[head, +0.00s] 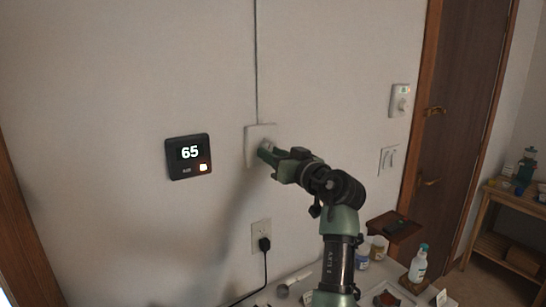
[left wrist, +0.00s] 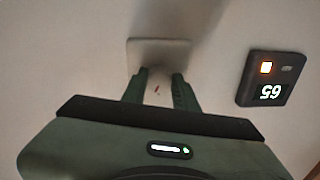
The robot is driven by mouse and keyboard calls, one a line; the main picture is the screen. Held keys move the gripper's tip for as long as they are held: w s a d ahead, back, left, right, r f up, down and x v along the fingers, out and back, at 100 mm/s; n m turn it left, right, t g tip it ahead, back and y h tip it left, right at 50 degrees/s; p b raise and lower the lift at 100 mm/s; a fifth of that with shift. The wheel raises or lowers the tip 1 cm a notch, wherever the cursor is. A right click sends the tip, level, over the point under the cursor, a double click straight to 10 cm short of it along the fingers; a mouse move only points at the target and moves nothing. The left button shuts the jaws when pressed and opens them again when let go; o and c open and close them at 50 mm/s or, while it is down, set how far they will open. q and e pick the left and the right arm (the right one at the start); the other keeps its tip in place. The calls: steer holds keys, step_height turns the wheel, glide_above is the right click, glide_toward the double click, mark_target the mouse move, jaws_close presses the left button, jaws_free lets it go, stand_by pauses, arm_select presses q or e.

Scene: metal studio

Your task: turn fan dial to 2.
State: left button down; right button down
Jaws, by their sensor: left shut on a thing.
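The fan dial's white square wall plate (head: 251,138) is left of centre in the head view, with a cable running up the wall above it. My left gripper (head: 267,151) reaches it from the right and covers the dial in that view. In the left wrist view, the plate (left wrist: 158,47) is at top centre. The two green fingers of my left gripper (left wrist: 160,82) are shut on the pale dial (left wrist: 157,92) between them. A small red mark shows there; the number it points to cannot be read. My right gripper is not in view.
A black display reading 65 (head: 186,169) is on the wall left of the plate. An outlet (head: 261,231) with a black plug is below. Another dial unit (head: 400,101) and a switch plate (head: 388,160) are near the door (head: 455,110). A cluttered counter is underneath.

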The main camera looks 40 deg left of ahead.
arm_select(q)
steer(key=shift+s+a+r+m+t+p, duration=0.1)
steer(key=shift+m+p, duration=0.2)
steer(key=shift+m, duration=0.95)
steer(key=shift+d+r+m+t+p, duration=0.1)
steer(key=shift+m+p, duration=0.15)
steer(key=shift+m, duration=0.95)
steer(key=shift+s+a+r+m+t+p, duration=0.1)
steer(key=shift+m+p, duration=0.2)
steer(key=shift+m, duration=0.95)
steer(key=c, duration=1.4)
jaws_free()
steer(key=o, duration=0.3)
steer(key=shift+f, duration=0.1)
steer(key=shift+w+a+f, duration=0.1)
steer(key=shift+a+f, duration=0.05)
